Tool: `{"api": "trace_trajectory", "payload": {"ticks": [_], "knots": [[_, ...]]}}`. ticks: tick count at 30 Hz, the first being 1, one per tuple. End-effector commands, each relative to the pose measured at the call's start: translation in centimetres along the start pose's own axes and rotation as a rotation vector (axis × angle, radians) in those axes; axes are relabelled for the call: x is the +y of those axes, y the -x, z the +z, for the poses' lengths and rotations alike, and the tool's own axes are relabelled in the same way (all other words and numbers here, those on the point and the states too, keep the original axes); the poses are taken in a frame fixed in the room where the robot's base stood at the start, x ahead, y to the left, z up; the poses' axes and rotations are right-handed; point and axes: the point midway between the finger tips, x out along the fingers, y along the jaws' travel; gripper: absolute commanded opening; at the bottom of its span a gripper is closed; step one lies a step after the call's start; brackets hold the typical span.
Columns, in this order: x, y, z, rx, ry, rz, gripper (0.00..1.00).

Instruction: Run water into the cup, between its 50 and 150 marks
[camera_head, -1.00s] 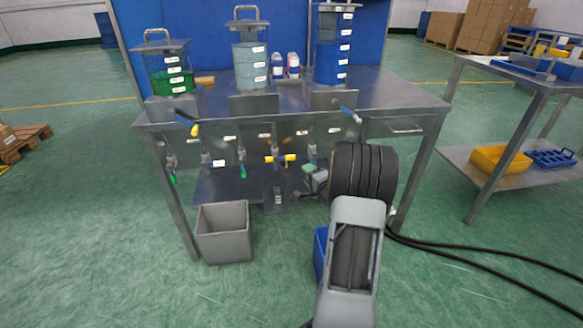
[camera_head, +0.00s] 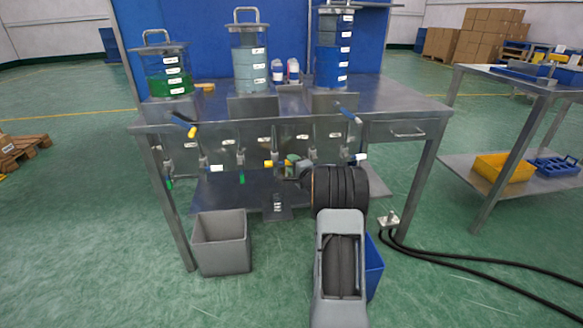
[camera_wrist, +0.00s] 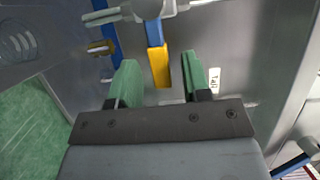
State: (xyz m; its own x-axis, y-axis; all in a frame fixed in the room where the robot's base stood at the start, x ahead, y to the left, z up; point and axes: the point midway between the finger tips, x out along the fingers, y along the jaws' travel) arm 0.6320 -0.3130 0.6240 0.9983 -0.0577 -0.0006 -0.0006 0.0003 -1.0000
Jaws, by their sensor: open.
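My gripper (camera_head: 292,163) is low in front of the steel bench. In the wrist view my gripper (camera_wrist: 158,78) is open, with its two green fingers apart. A yellow tap handle (camera_wrist: 160,68) with a blue stem lies between the fingers, with gaps on both sides. Part of a yellow handle (camera_head: 268,163) also shows beside my gripper in the head view. I cannot pick out the cup or its marks for certain. A small dark piece with a white label (camera_head: 277,203) stands below the handle; I cannot tell what it is.
Labelled tanks with green (camera_head: 168,84), pale (camera_head: 250,72) and blue (camera_head: 330,66) contents stand on the bench (camera_head: 400,95). A grey bin (camera_head: 221,243) and a blue bin (camera_head: 374,268) are on the floor. Black cables (camera_head: 470,266) run right.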

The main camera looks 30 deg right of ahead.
Motion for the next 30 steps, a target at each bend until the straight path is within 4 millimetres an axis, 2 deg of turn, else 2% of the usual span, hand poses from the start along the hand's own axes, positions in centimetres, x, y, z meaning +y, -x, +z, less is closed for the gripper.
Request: {"api": "trace_trajectory", "payload": {"ticks": [4,14,27,30], "knots": [[-0.02,-0.72,0.05,-0.001,0.000,-0.001,0.44],[-0.05,-0.85,0.03,0.000,0.000,0.000,0.43],[-0.05,-0.83,0.03,0.000,0.000,-0.001,0.01],[-0.05,-0.83,0.02,0.000,0.000,0.000,0.00]]}}
